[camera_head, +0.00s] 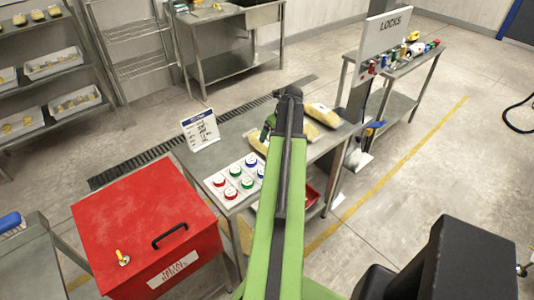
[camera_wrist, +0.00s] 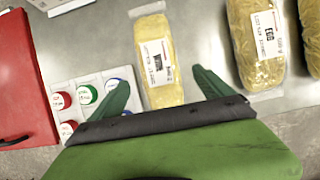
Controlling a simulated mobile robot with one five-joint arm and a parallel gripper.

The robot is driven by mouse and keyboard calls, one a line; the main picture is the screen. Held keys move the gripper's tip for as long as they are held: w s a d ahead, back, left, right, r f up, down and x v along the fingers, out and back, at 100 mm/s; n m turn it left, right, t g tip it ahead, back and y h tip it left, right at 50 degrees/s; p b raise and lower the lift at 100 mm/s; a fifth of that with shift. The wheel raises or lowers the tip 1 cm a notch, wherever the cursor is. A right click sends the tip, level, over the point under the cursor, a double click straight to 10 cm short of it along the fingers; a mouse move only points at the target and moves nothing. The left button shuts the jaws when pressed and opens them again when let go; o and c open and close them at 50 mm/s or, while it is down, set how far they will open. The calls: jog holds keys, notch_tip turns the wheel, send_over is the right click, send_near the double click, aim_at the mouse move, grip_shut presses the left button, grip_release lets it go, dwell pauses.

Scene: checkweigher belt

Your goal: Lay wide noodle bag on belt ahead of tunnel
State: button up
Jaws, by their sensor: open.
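Several yellow noodle bags with white labels lie on a steel table. In the wrist view a narrower bag (camera_wrist: 157,50) lies between the spread fingers of my open gripper (camera_wrist: 160,76), with gaps on both sides. A wider bag (camera_wrist: 254,65) lies to the right of the right finger, and another bag (camera_wrist: 312,30) is cut by the right edge. In the head view one bag (camera_head: 323,115) shows right of my arm and part of another (camera_head: 258,144) shows left of it. My arm hides part of the table. No belt or tunnel can be made out.
A white tray of coloured round lids (camera_head: 234,179) and a printed card (camera_head: 201,129) are left of the bags. A red box (camera_head: 148,228) with a black handle stands front left. A LOCKS station (camera_head: 384,40) is back right. Shelves (camera_head: 52,67) stand back left.

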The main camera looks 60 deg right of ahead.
aim_at(267, 144)
jog(key=b+x, duration=0.2)
jog(key=x, duration=0.2)
jog(key=shift+f+b, duration=0.35)
jog(key=shift+b, duration=0.05)
jog(key=shift+w+f, duration=0.15)
jog(key=shift+f, duration=0.05)
jog(key=shift+r, duration=0.1)
jog(key=b+x, duration=0.5)
jog(key=shift+f, duration=0.2)
jog(key=shift+a+r, duration=0.1)
jog(key=shift+r, duration=0.1)
jog(key=c, duration=1.8)
jog(key=shift+r, duration=0.1)
